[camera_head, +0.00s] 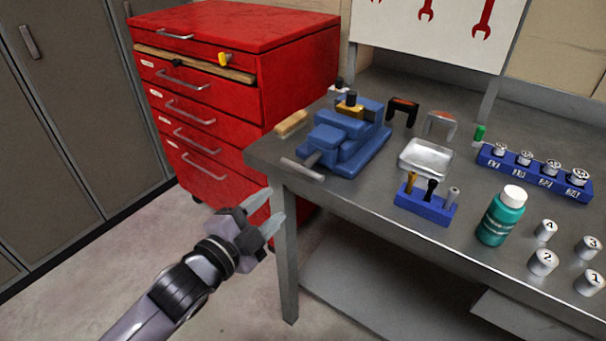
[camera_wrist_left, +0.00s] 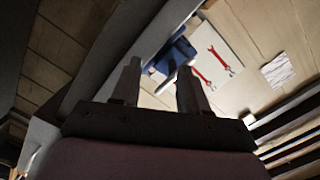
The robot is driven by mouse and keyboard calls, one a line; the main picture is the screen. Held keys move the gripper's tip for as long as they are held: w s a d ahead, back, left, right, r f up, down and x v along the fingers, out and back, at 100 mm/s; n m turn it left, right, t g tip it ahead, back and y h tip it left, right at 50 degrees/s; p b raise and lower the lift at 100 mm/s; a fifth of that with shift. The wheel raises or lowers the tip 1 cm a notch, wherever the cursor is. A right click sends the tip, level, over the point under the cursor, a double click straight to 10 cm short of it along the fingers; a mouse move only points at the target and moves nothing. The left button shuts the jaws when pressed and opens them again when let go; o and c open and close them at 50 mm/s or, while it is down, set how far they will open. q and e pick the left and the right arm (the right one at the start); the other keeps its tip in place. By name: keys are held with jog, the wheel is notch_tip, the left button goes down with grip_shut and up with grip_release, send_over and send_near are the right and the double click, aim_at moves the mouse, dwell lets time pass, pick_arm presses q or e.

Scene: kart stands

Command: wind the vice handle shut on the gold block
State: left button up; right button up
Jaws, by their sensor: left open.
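The blue vice (camera_head: 345,140) stands at the left end of the grey workbench. The gold block (camera_head: 350,108) sits at the top of the vice by its jaws, with a dark piece on top of it. I cannot tell whether the jaws touch the block. The grey vice handle (camera_head: 303,169) lies across the vice's front, at the bench's left edge. My left gripper (camera_head: 268,213) is open and empty, in front of the bench and below the handle, apart from it. In the left wrist view its fingers (camera_wrist_left: 157,88) show apart, with part of a blue thing beyond. My right gripper is not in view.
The bench (camera_head: 375,190) also holds a metal tray (camera_head: 426,158), a blue rack with upright tools (camera_head: 425,205), a green bottle (camera_head: 501,215), numbered cylinders (camera_head: 543,261) and a blue socket holder (camera_head: 534,173). A red drawer cabinet (camera_head: 225,85) stands left of the bench, one drawer partly open.

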aim_at(305, 162)
pick_arm(q)
jog(key=shift+w+d+r+m+h+b, duration=0.25)
jog(key=shift+w+d+r+m, duration=0.5)
jog(key=shift+w+d, duration=0.45)
jog(key=shift+w+d+r+m+h+b, duration=0.1)
jog(key=shift+w+d+r+m+h, duration=0.2)
jog(key=shift+w+d+r+m, duration=0.65)
jog(key=shift+w+d+r+m+h+b, duration=0.35)
jog(key=shift+w+d+m, duration=0.35)
jog(key=shift+w+d, duration=0.7)
jog(key=shift+w+a, duration=0.1)
jog(key=shift+a, duration=0.05)
